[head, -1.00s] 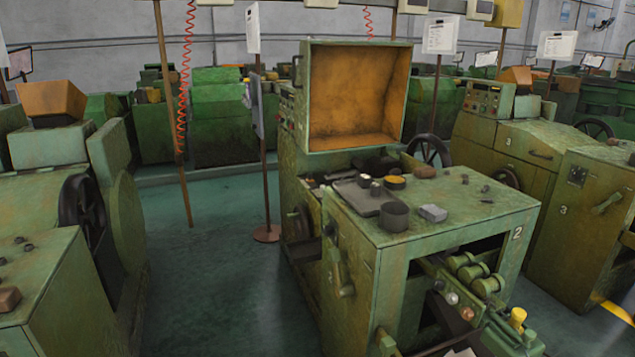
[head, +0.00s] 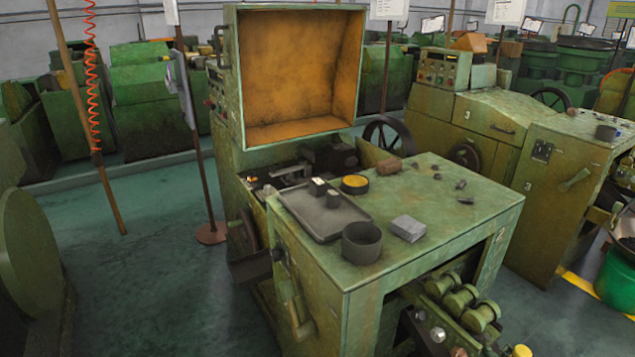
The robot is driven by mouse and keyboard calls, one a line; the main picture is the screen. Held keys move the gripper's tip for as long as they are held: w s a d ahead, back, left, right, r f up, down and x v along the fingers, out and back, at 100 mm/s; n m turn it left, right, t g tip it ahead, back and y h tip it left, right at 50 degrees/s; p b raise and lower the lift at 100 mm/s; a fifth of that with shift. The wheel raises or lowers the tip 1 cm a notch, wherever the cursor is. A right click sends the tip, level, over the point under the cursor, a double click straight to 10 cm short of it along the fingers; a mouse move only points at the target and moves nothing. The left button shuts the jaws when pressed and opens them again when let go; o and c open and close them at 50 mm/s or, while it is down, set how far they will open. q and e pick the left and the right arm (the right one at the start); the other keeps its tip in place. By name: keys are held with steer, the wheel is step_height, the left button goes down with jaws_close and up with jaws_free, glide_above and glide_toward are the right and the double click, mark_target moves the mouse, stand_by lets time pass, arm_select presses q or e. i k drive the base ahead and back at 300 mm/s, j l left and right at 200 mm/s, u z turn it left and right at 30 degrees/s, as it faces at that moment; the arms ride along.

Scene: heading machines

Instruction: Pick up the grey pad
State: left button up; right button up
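A light grey block-shaped pad (head: 408,228) lies on the green top of the machine numbered 2 (head: 450,190), near the front edge. It is just right of a dark round cup (head: 361,243). Neither of my grippers is in the head view.
Left of the pad are a dark flat tray (head: 318,217) with small dark blocks on it and a round tin with yellow contents (head: 355,184). A brown block (head: 389,166) and several small dark pieces lie farther back. An open orange-lined hood (head: 298,75) rises behind. Open floor (head: 150,270) is at left.

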mark_target(409, 229)
steer(key=j+z, duration=0.25)
steer(key=j, duration=0.55)
steer(key=j+z, duration=0.25)
steer(key=j, duration=0.55)
steer(key=k, duration=0.05)
